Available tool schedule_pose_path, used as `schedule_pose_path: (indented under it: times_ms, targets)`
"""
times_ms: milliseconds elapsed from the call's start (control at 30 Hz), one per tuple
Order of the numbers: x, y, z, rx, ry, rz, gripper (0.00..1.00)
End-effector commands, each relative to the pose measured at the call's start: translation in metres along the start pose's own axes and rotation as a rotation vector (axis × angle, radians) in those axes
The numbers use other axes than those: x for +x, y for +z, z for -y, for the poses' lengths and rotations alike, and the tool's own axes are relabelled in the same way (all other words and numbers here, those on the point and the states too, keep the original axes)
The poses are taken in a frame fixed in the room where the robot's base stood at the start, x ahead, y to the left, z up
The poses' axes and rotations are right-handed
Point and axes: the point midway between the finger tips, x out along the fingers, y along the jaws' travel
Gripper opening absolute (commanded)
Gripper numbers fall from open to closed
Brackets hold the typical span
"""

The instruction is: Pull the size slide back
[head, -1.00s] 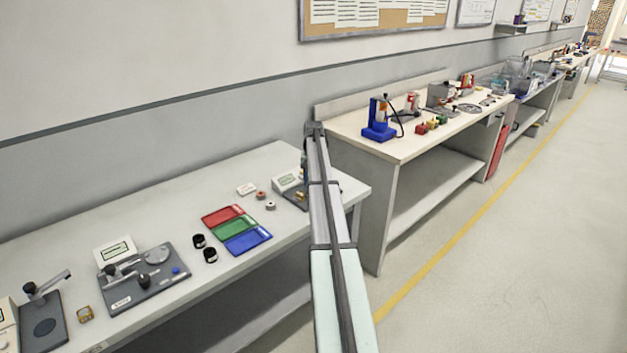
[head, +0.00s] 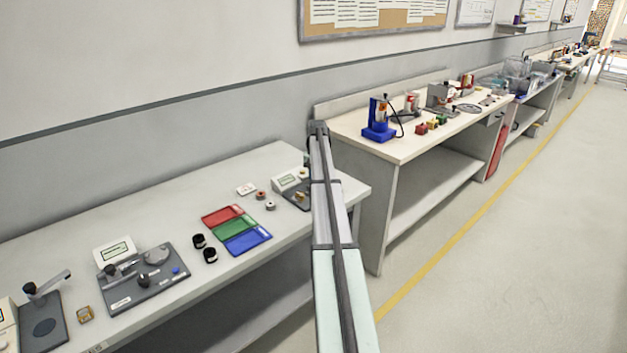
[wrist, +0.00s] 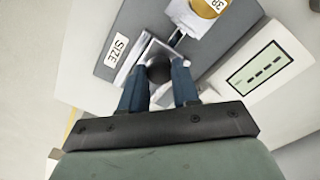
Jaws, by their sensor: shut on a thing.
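In the wrist view, my gripper (wrist: 159,70) has its two dark blue fingers shut on the dark round knob (wrist: 158,73) of the size slide. A light metal slide part (wrist: 128,58) shows around the knob, next to a white label (wrist: 117,50) reading SIZE. A round brass piece (wrist: 208,6) with a white tag marked 39 or similar sits beyond, on a light block. In the head view, the grey gauge base (head: 297,194) is at the far right of the near bench, partly behind my arm; the knob cannot be made out there.
A display box (wrist: 268,76) stands right of the slide in the wrist view. On the bench (head: 185,220) are red, green and blue trays (head: 237,229), black rings (head: 204,248), small parts and another gauge (head: 145,279). A floor aisle lies right of the bench.

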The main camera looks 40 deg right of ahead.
Motion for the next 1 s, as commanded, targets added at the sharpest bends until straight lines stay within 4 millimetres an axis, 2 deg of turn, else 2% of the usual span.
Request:
schedule_pose_path:
  times_ms: [67,300,333,600,867,1000]
  targets:
    - [-0.001,-0.009,-0.007,0.002,0.001,0.0,0.0]
    - [-0.001,-0.01,-0.009,0.002,0.003,-0.004,0.0]
    - [-0.001,-0.01,-0.009,0.002,0.004,-0.005,0.32]
    - [0.0,-0.009,-0.009,0.001,0.002,-0.002,0.56]
    - [-0.002,-0.008,-0.008,0.001,0.001,-0.001,0.56]
    - [-0.012,-0.009,-0.008,0.001,0.001,-0.003,0.56]
